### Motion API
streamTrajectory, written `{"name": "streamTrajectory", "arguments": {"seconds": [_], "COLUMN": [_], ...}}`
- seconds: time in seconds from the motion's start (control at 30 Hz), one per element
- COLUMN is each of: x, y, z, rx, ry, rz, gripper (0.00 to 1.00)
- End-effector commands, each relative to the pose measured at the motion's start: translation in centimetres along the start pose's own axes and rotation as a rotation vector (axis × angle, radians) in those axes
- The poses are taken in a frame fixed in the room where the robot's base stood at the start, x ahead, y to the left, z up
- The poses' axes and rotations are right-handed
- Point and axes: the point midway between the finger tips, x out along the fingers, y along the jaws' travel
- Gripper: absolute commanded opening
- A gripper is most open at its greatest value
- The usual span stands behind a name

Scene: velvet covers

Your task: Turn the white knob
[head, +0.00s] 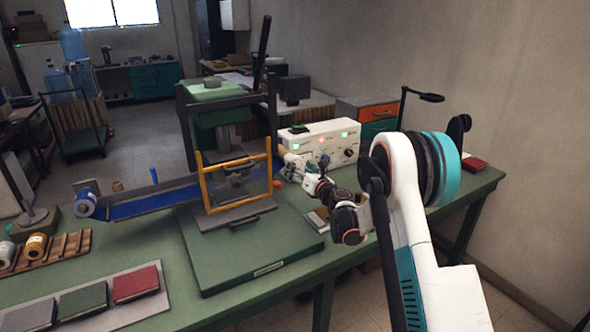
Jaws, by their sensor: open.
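A white control box (333,130) stands on the green bench at the right of the press, with small lit red and green lamps and dark knobs on its front face. I cannot make out a white knob for certain; part of the box's lower left face is hidden behind my gripper. My gripper (289,168) is open, in front of the lower left of that face and close to it. I cannot tell whether it touches anything.
A yellow-framed guard (235,187) stands left of my gripper, before the green press (207,92). A blue strip (150,202) runs left from it. A green platform (225,262) lies in front. Red and grey books (136,284) lie at the front left.

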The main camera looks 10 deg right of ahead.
Motion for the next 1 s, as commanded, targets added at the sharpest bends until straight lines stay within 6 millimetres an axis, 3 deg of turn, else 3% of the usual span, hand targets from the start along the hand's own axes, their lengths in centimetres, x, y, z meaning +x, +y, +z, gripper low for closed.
{"name": "streamTrajectory", "arguments": {"seconds": [0.2,0.6,0.67,0.8,1.0], "x": [2.6,3.3,3.3,3.3,3.3], "y": [0.0,0.1,0.1,0.1,0.0], "z": [-0.1,0.0,0.0,0.0,0.0], "rx": [0.000,-0.001,-0.001,-0.001,-0.003], "ry": [0.000,0.000,0.000,0.000,0.000], "rz": [0.001,0.000,0.000,0.000,0.000], "gripper": [0.69,0.69,0.58,0.26,0.24]}}
